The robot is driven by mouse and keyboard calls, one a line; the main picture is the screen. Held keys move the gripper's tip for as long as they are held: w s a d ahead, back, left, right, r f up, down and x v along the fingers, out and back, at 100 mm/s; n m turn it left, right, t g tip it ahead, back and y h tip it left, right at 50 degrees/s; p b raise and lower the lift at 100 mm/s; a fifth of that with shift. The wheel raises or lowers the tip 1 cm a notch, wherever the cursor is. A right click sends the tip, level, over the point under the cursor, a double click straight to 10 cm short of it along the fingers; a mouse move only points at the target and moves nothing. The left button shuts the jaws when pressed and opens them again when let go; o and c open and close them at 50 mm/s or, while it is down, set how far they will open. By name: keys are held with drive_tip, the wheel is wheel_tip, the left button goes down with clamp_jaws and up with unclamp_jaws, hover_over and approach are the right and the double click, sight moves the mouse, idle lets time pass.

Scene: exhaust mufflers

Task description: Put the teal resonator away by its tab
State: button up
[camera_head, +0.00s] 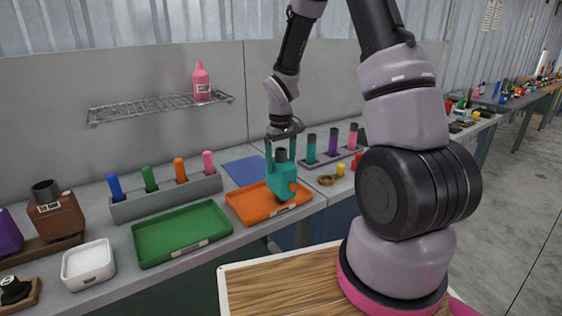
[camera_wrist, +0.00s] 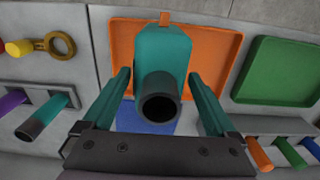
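The teal resonator (camera_head: 282,182) is a boxy body with a dark pipe neck, and it stands upright in or just over the orange tray (camera_head: 245,208). In the wrist view the fingers of my gripper (camera_wrist: 158,75) are apart, one each side, with gaps beside the body.
A green tray (camera_head: 180,234) and a rack of coloured pegs (camera_head: 168,199) lie left of the orange tray. A blue mat (camera_head: 243,170) lies behind it. A peg rack (camera_head: 330,160) and yellow ring (camera_head: 326,180) stand right. A wire shelf (camera_head: 150,106) holds a pink bottle (camera_head: 202,82).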

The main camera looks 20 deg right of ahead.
drive_tip(key=shift+r, duration=0.1)
wheel_tip(320, 180, up, 12)
drive_tip(key=s+d+r+m+t+y, duration=0.2)
drive_tip(key=s+r+m+t, duration=0.5)
drive_tip(key=s+r, duration=1.2)
drive_tip(key=shift+s+d+r+m, duration=0.15)
drive_tip(key=shift+s+r+m, duration=0.2)
drive_tip(key=shift+s, duration=0.8)
drive_tip(key=shift+c, duration=0.3)
